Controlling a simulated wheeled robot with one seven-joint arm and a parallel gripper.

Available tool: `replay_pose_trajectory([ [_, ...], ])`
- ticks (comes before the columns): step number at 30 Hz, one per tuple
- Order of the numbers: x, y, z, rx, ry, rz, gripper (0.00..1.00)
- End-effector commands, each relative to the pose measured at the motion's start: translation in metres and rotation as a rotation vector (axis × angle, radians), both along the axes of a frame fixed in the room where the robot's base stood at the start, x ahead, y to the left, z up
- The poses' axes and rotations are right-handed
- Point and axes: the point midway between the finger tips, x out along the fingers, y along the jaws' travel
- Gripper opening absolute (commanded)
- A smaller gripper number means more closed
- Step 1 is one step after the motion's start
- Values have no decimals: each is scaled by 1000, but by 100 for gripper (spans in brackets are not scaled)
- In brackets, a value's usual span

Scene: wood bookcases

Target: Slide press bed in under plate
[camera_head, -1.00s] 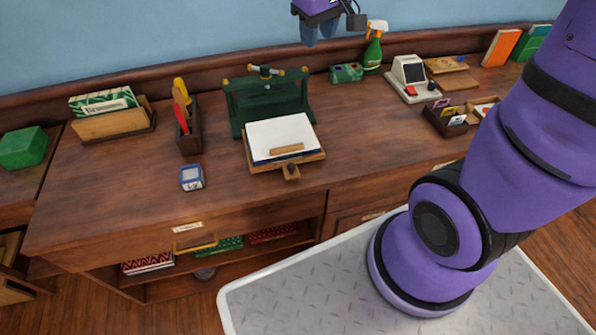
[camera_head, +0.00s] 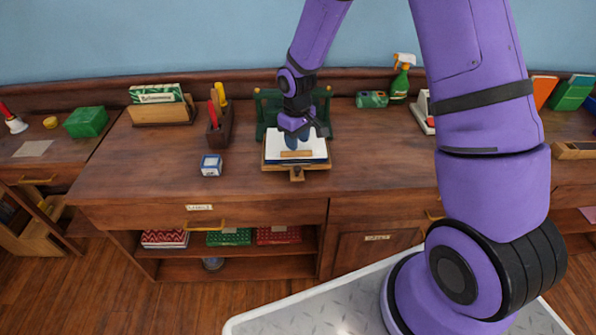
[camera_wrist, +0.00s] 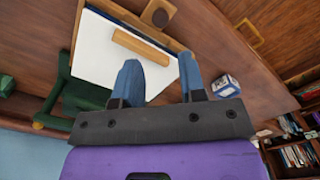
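The green press (camera_head: 325,106) stands at the back of the desk, its middle and plate hidden behind my arm. Its wooden bed (camera_head: 268,166) juts out of the front, with a round knob (camera_head: 297,174) at the near edge. White paper (camera_head: 318,149) lies on the bed, and a small wooden strip (camera_head: 297,154) lies on the paper near the knob. My gripper (camera_head: 297,141) points down above the paper. In the wrist view my gripper (camera_wrist: 160,60) has its two blue fingers apart with nothing between them. The strip (camera_wrist: 143,47) and knob (camera_wrist: 158,13) lie beyond the fingertips.
A blue-and-white box (camera_head: 211,165) sits left of the bed. A tool holder (camera_head: 219,128) and a letter rack (camera_head: 160,112) stand farther left. A green box (camera_head: 371,99) and a spray bottle (camera_head: 401,80) stand to the right. The desk front is clear.

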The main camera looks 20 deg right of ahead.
Motion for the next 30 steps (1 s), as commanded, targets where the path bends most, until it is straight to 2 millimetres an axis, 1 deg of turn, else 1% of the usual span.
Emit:
replay_pose_trajectory([
  [5,0,1,-16,0,4,1,38],
  [12,-1,0,-57,-1,4,1,38],
  [18,0,0,-87,0,2,1,38],
  [21,0,0,-97,0,2,1,38],
  [24,0,0,-103,0,0,1,38],
  [30,0,0,-108,0,0,1,38],
])
